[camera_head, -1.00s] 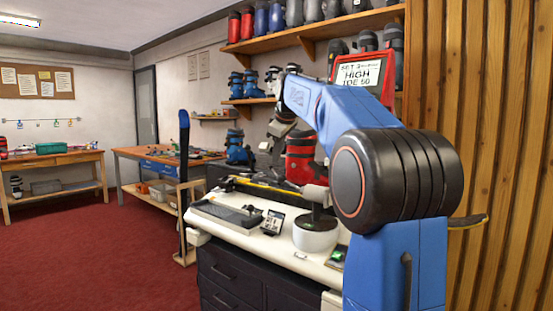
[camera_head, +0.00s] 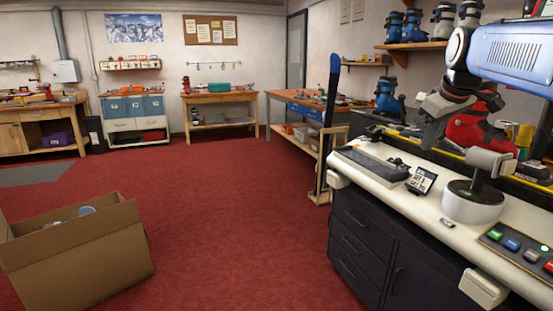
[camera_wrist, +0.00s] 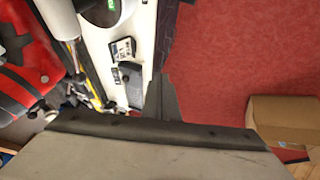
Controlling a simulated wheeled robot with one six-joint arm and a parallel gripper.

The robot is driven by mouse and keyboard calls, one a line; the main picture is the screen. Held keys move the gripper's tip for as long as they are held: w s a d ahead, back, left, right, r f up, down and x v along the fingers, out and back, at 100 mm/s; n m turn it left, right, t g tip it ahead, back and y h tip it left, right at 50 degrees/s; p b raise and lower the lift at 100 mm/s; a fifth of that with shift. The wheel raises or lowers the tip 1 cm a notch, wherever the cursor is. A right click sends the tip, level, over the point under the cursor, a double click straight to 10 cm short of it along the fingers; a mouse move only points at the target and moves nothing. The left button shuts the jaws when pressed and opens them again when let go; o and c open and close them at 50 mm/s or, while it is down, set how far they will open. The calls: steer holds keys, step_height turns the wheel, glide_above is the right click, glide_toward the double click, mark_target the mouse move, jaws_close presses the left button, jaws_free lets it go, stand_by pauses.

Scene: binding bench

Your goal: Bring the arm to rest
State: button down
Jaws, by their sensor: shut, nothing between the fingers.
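My blue arm enters the head view from the upper right. My gripper (camera_head: 434,128) hangs above the white-topped bench (camera_head: 385,182), pointing down, with its fingers together and nothing between them. In the wrist view the dark fingers of my gripper (camera_wrist: 162,100) meet in a narrow wedge, over the bench edge and the red floor. The gripper appears clear of the bench top.
A red boot (camera_head: 470,135), a round white stand (camera_head: 473,203), a small sign (camera_head: 421,181) and a button panel (camera_head: 520,247) are on the bench. A cardboard box (camera_head: 80,255) stands on the floor at left. Red carpet between is free.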

steer(key=s+a+f+m, duration=0.1)
steer(key=s+a+f, duration=0.3)
steer(key=s+f, duration=0.5)
steer(key=s+a+f+m, duration=0.2)
steer(key=s+a+f, duration=0.1)
steer(key=s+f, duration=0.7)
steer(key=s+a+f+m+g+y, duration=0.1)
steer(key=s+a+f, duration=0.3)
steer(key=s+f, duration=0.5)
steer(key=shift+s+a+f, duration=0.2)
steer(key=shift+s+a, duration=0.1)
steer(key=shift+s, duration=0.5)
